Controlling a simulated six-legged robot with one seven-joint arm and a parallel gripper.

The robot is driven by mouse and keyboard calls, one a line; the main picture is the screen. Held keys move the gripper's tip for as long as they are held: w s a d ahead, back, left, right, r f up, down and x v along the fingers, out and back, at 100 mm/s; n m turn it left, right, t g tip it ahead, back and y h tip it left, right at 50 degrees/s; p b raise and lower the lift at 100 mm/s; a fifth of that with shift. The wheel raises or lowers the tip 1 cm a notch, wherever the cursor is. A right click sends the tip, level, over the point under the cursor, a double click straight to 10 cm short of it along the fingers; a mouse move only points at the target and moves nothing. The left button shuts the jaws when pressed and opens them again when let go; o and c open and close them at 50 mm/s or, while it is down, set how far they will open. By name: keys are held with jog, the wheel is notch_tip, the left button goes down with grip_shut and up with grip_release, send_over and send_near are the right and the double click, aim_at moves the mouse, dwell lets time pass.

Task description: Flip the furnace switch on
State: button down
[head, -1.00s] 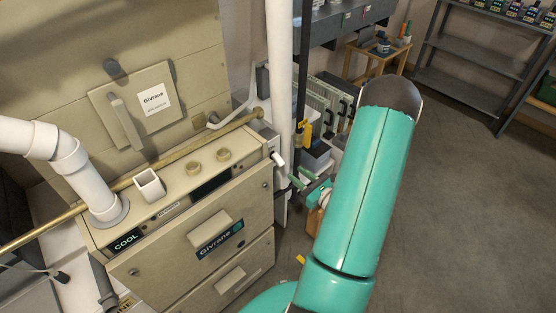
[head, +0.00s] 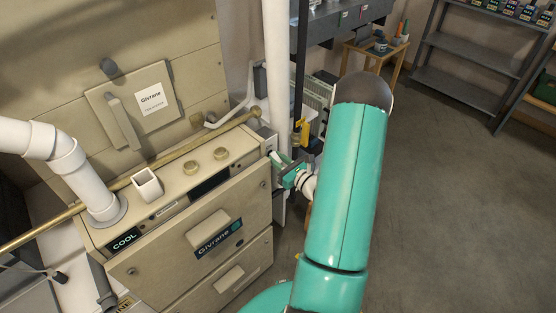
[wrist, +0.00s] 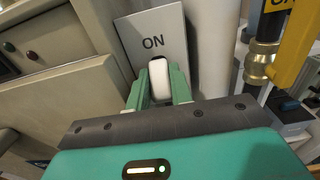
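The furnace switch is a grey plate (wrist: 150,36) marked ON, with a white lever (wrist: 159,80) standing out of a dark slot. In the head view the switch box sits on the right side of the beige furnace (head: 190,195), and my gripper partly covers its lever. My gripper (wrist: 160,88) has its two green fingers on either side of the lever. The fingers look apart, and firm contact is not clear. My gripper also shows in the head view (head: 284,165). The lower part of the switch plate is hidden behind my gripper.
A white vertical pipe (head: 277,70) rises close behind the switch. A brass pipe (head: 170,160) crosses the furnace top. A yellow-handled valve (wrist: 290,50) stands right of the switch. Grey shelves (head: 465,60) stand at the far right. The floor (head: 450,190) to the right is clear.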

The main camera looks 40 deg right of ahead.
aim_at(274, 154)
jog(key=shift+r+g, duration=0.15)
jog(key=shift+g, duration=0.15)
jog(key=shift+r+g, duration=0.4)
jog(key=shift+g, duration=0.5)
jog(key=g, duration=0.1)
jog(key=r+g, duration=0.1)
jog(key=g, duration=0.1)
jog(key=shift+r+g, duration=0.1)
jog(key=shift+g, duration=0.2)
jog(key=shift+w+r+g, duration=0.1)
jog(key=shift+r+g, duration=0.15)
jog(key=shift+g, duration=0.7)
jog(key=shift+w+r+g, duration=0.15)
jog(key=shift+r+g, duration=0.1)
jog(key=shift+g, duration=0.75)
jog(key=shift+w+r+g, duration=0.1)
jog(key=shift+r+g, duration=0.15)
jog(key=shift+g, duration=0.7)
jog(key=c, duration=1.5)
grip_release()
